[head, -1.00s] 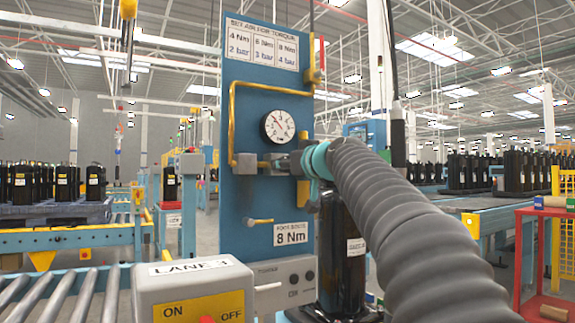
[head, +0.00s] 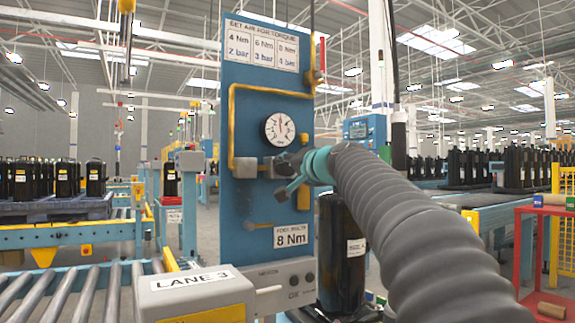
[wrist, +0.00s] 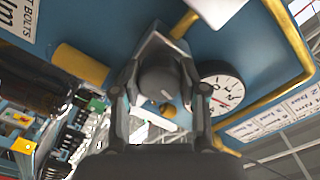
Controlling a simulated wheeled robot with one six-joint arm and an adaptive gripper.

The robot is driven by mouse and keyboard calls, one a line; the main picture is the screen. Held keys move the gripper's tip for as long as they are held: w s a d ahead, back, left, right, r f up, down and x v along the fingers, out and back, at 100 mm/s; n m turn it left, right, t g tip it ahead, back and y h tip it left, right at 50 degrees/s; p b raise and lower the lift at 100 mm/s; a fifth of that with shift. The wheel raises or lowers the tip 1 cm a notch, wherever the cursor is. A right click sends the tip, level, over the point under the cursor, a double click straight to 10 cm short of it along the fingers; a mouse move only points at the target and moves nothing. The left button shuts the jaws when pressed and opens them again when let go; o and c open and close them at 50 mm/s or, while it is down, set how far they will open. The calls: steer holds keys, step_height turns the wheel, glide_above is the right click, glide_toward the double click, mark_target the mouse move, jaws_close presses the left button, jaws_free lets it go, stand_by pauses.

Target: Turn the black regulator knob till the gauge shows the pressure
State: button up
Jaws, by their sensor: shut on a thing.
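The black regulator knob (wrist: 158,82) sits between the two fingers of my gripper (wrist: 160,98) in the wrist view, and the fingers are shut on it. In the head view my gripper (head: 287,166) is at the regulator below the gauge and hides most of the knob. The round white gauge (head: 279,129) is on the blue panel (head: 252,200), just above the gripper. Its needle points about straight up; the numbers are too small to read surely. The gauge also shows in the wrist view (wrist: 221,94), right of the gripper.
A chart (head: 262,45) on top of the panel pairs 4 Nm with 2 bar, 6 Nm with 3 bar, 8 Nm with 4 bar. A sign (head: 290,236) reads 8 Nm. A yellow pipe (head: 231,120) frames the gauge. A grey LANE 3 box (head: 195,295) stands in front.

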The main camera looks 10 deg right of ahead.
steer(key=m+p, duration=0.2)
steer(key=m, duration=0.3)
steer(key=shift+m, duration=0.4)
stand_by(0.4)
steer(key=o, duration=1.1)
steer(key=shift+o, duration=0.2)
steer(key=v, duration=1.2)
steer(key=shift+w+d, duration=0.1)
